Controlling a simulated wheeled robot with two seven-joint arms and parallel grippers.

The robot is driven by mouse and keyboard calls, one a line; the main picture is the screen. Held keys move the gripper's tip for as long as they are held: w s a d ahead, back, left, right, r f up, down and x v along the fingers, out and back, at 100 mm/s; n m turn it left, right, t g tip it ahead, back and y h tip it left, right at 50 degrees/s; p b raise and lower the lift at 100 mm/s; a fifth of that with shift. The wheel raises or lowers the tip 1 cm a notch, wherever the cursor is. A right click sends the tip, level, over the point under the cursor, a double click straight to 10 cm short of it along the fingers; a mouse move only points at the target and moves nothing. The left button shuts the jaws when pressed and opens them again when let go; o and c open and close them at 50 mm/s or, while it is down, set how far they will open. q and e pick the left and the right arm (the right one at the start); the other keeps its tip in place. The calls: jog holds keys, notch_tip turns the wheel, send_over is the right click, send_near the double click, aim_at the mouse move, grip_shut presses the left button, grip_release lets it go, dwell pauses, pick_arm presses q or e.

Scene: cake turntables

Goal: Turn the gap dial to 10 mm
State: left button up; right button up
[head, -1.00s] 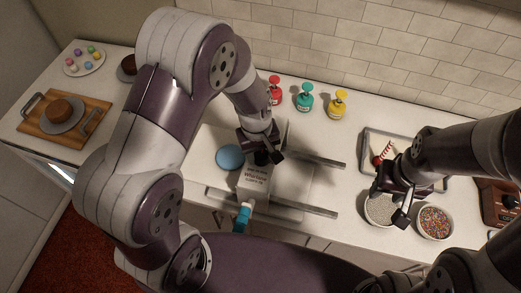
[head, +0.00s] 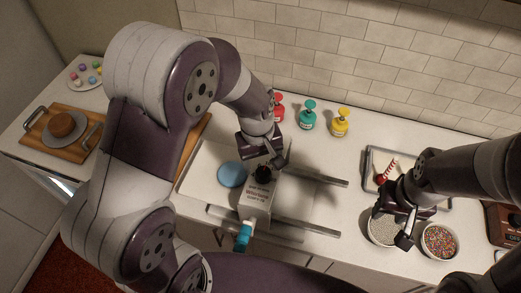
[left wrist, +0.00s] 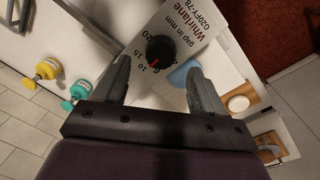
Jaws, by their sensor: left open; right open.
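The dial also shows in the head view (head: 263,173). My left gripper (left wrist: 157,66) is open, its fingers apart on either side of the dial; I cannot tell if they touch it. My right gripper (head: 400,222) is open above the bowls.
A blue disc (head: 232,174) lies left of the unit, and metal rails (head: 312,177) extend right. Red, teal (head: 307,118) and yellow bottles stand behind. A tray (head: 376,160), a white bowl (head: 383,234) and a sprinkle bowl (head: 438,241) are at the right.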

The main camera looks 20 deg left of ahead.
aim_at(259, 173)
pick_arm(q)
notch_tip(259, 173, up, 8)
jog(key=b, duration=0.1)
jog(key=shift+s+a, duration=0.2)
jog(key=shift+a, duration=0.1)
